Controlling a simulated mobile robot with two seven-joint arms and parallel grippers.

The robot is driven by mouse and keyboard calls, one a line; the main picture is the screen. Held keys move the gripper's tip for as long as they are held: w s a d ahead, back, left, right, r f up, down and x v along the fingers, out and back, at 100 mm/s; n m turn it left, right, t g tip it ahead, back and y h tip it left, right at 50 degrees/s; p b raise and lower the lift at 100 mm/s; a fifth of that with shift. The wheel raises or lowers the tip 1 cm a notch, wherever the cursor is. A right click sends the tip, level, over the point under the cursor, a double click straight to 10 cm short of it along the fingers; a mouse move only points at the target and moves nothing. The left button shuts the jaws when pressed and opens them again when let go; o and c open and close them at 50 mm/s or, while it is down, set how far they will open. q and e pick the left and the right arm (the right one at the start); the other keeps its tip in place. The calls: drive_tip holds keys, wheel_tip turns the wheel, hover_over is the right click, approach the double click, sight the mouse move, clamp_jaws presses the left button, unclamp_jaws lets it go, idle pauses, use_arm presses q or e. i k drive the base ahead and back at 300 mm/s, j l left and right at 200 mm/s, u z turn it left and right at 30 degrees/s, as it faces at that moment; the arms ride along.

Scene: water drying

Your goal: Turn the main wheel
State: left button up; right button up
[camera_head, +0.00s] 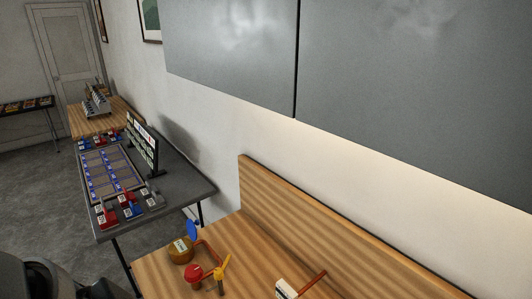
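On the wooden bench (150,272) at the bottom stands a small pipe assembly. It has a brown round drum (180,253) with a pale label, an upright blue disc-like wheel (193,229) behind it, a red round knob or wheel (193,271) in front, and a yellow handle (222,268) to the right. A brown pipe (212,250) runs between them. I cannot tell which is the main wheel, as the labels are too small to read. A white labelled box (285,290) with a brown rod lies to the right, cut by the bottom edge. Neither gripper shows.
A dark table (185,190) with a blue-marked board, small red and blue boxes and an upright panel (142,143) stands at left. Grey cabinets (410,90) hang above the bench's wooden backboard (300,225). Grey floor (40,185) is clear at left. Dark parts at bottom left look like mine.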

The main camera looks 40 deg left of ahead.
sight(194, 274)
drive_tip(key=u, duration=1.75)
